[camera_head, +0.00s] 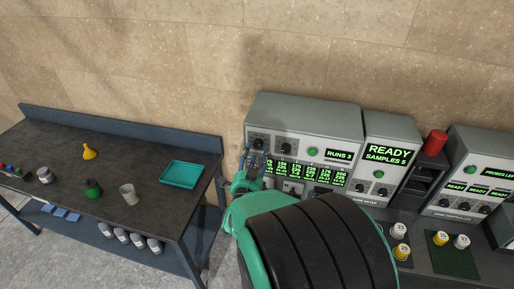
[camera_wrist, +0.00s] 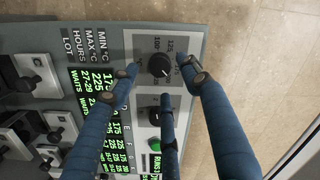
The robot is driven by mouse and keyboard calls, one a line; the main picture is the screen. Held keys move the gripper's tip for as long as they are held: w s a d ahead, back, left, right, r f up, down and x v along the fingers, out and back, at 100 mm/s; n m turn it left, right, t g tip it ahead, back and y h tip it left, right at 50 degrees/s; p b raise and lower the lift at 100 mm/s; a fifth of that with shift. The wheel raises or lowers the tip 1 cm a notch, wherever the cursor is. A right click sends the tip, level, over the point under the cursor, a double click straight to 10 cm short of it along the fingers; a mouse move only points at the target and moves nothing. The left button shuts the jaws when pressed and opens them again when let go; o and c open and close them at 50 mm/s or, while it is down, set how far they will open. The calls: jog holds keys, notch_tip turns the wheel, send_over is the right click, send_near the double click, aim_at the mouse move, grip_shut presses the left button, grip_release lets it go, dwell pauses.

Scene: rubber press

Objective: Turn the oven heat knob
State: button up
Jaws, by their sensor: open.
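A black round knob (camera_wrist: 160,65) with a white pointer and a printed number scale, parts reading like 100 and 220, is on the grey oven panel. It also shows in the head view as the left knob (camera_head: 258,143) of the upper pair. A second black knob (camera_wrist: 155,113) sits beside it; its label is not readable. My gripper (camera_wrist: 160,74) is open, its blue fingers spread around the scaled knob, one to each side and the third between the two knobs. Contact cannot be told. In the head view my gripper (camera_head: 254,159) is just in front of the panel's left part.
The panel has green text displays (camera_head: 305,172) and a green button (camera_head: 312,152). A dark table (camera_head: 125,165) with a teal tray (camera_head: 181,175) stands left.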

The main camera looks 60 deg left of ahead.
aim_at(258, 146)
jog(key=shift+x, duration=1.9)
jog(key=c, duration=1.1)
jog(key=shift+c, duration=0.2)
